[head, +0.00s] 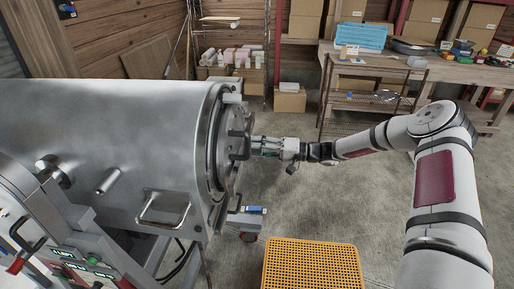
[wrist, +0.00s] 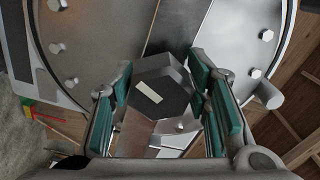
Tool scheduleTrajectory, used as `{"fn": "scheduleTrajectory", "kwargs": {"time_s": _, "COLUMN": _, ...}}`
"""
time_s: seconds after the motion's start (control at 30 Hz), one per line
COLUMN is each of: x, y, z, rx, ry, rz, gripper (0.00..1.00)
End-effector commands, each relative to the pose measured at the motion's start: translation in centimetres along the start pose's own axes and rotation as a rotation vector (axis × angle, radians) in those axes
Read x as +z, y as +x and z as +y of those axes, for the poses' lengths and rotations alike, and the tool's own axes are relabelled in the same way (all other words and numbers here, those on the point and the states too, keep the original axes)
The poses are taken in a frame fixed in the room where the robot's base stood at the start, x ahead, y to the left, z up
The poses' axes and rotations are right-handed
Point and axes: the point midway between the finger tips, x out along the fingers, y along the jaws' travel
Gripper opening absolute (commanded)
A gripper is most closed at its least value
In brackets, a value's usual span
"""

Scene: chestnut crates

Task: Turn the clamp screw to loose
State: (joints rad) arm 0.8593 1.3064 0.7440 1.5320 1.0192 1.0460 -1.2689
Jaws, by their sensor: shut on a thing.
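The clamp screw (wrist: 172,100) is a dark hexagonal knob with a pale tilted stripe on its face. It sits in the middle of the wrist view, in front of the round metal door. My gripper (wrist: 160,82) has its green-padded fingers on both sides of the knob and is shut on it. In the head view my gripper (head: 262,147) reaches in from the right to the round end door (head: 232,135) of the big steel cylinder. The screw itself is hidden there by the fingers.
The steel cylinder (head: 110,115) fills the left, with a handle (head: 163,208) on its side and a control panel (head: 85,262) below. A yellow perforated crate (head: 312,242) is in front. A wire rack (head: 345,105) and workbench stand behind. Open floor lies between.

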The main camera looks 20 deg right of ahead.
Motion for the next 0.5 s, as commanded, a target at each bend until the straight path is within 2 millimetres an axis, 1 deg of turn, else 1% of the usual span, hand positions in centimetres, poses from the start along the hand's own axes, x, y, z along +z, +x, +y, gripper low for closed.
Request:
{"fn": "scheduleTrajectory", "kwargs": {"time_s": 0.2, "x": 0.11, "y": -0.06, "z": 0.12, "rx": 0.002, "ry": -0.110, "rz": -0.001, "gripper": 0.16}}
{"fn": "scheduleTrajectory", "kwargs": {"time_s": 0.5, "x": 0.15, "y": -0.01, "z": 0.19, "rx": 0.002, "ry": -0.174, "rz": -0.003, "gripper": 0.16}}
